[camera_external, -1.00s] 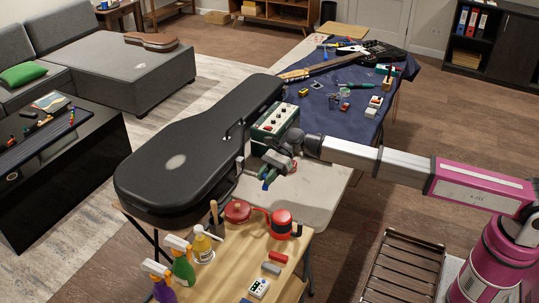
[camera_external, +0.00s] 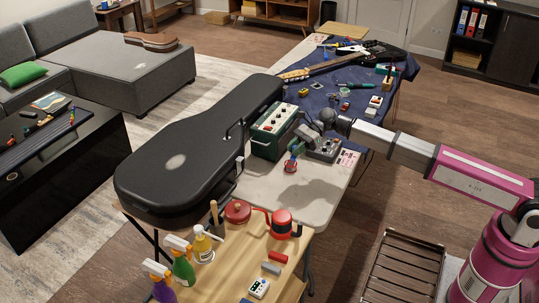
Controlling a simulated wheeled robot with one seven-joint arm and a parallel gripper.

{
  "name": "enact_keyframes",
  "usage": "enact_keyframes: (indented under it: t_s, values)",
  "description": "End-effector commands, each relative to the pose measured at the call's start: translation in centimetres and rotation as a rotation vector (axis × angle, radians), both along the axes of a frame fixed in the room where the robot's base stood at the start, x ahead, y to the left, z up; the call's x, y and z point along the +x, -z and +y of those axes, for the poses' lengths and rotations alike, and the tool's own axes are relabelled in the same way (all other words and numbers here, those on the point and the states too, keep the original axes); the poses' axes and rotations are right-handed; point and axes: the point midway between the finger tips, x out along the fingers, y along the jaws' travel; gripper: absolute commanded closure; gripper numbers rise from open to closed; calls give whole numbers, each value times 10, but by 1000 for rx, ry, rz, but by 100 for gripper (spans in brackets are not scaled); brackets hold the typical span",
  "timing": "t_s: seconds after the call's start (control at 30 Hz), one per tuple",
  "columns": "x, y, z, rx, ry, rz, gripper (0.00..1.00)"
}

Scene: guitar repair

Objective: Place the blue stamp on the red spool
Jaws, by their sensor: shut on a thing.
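My gripper (camera_external: 298,142) is above the white table (camera_external: 315,195), in front of the green amplifier box. It is shut on the blue stamp (camera_external: 294,150), which is small in this view and partly covered by the jaws. The red spool (camera_external: 290,167) stands on the white table directly below the stamp. The stamp looks to be right over the spool or touching its top; I cannot tell which.
The green amplifier box (camera_external: 273,130) stands just left of my gripper, with the black guitar case (camera_external: 185,160) beyond it. A grey control box (camera_external: 324,148) is close on the right. The front of the white table is clear.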

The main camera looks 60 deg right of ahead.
Motion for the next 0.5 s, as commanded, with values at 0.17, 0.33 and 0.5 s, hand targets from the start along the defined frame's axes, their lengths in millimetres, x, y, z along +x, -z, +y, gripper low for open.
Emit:
enact_keyframes:
  t_s: [0.17, 0.33, 0.5]
  values:
    - [23, 22, -32, 1, 1, 2, 99]
    - [38, 39, -56, 2, 1, 1, 99]
    - [43, 48, -66, 0, -2, 0, 99]
